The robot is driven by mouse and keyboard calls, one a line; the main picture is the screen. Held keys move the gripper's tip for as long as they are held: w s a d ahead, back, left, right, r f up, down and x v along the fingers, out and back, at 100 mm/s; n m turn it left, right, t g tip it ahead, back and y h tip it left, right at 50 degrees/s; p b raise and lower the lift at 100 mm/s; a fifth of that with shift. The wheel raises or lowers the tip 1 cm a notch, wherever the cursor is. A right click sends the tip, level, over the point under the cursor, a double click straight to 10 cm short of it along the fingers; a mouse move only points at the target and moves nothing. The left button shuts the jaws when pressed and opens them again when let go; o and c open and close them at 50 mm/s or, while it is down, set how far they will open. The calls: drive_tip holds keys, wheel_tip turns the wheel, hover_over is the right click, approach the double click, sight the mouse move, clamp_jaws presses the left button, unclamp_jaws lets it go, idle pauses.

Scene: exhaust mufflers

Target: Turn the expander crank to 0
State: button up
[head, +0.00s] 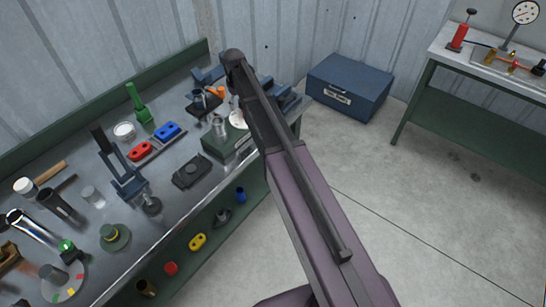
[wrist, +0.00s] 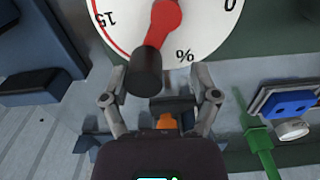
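The expander crank has a red arm (wrist: 167,18) and a black knob (wrist: 146,76), seen close in the wrist view. It is mounted on a white dial (wrist: 212,32) marked 15 at left, 0 at right and % below. The crank arm slants down to the left, between the 15 and the % sign, away from the 0. My gripper (wrist: 158,78) is open, its two fingers apart. The knob appears between them, nearer the left finger; I cannot tell whether they touch. In the head view the dial (head: 238,120) is partly hidden by my arm, and the crank is not clear.
The workbench (head: 165,225) is crowded with tools, including a blue clamp-like stand (head: 128,180) and a green funnel-like tool (head: 139,104). A blue toolbox (head: 348,88) sits on the floor behind. A second table (head: 490,85) stands at right. The floor between is clear.

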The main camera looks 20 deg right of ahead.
drive_tip(key=n, duration=0.2)
drive_tip(key=s+a+n, duration=0.1)
drive_tip(key=n, duration=0.2)
drive_tip(key=shift+s+a+n, duration=0.15)
drive_tip(key=shift+a+n, duration=0.15)
drive_tip(key=shift+a, duration=0.05)
drive_tip(key=shift+r+p, duration=0.35)
drive_tip(key=shift+p, duration=0.05)
wheel_tip(320, 180, up, 13)
drive_tip(key=p, duration=1.3)
drive_tip(key=s+d+f+m+b, duration=0.2)
drive_tip(key=s+f+m+b, duration=0.2)
drive_tip(key=s, duration=0.5)
drive_tip(key=s+d+f+m+b, duration=0.2)
drive_tip(key=s+f+m+b, duration=0.2)
drive_tip(key=s, duration=0.6)
drive_tip(key=s+d+f+m+b, duration=0.2)
drive_tip(key=s+f+b, duration=0.3)
drive_tip(key=s, duration=0.4)
drive_tip(key=shift+s+d+f+m, duration=0.15)
drive_tip(key=shift+s+d+m, duration=0.1)
drive_tip(key=shift+m, duration=0.65)
drive_tip(key=shift+w, duration=0.15)
